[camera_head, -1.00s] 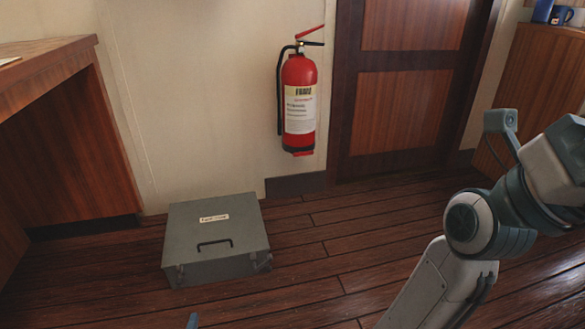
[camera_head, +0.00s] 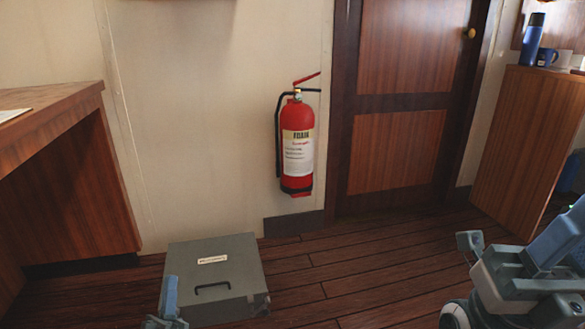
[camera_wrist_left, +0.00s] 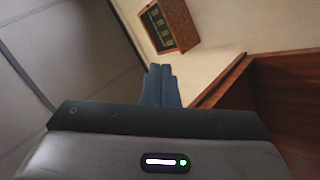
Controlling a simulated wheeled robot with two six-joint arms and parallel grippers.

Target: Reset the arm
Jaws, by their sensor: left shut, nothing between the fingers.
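My right arm is at the lower right edge of the head view. Blue parts at its end, likely its gripper, run off the right edge, and their tips are hidden. The right arm holds nothing that I can see.
A grey case (camera_head: 240,266) lies on the plank floor. A red fire extinguisher (camera_head: 297,135) hangs on the wall beside a wooden door (camera_head: 400,110). A wooden desk (camera_head: 50,110) is at left. A wooden cabinet (camera_head: 525,140) at right bears a blue flask (camera_head: 532,38) and mug (camera_head: 546,57).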

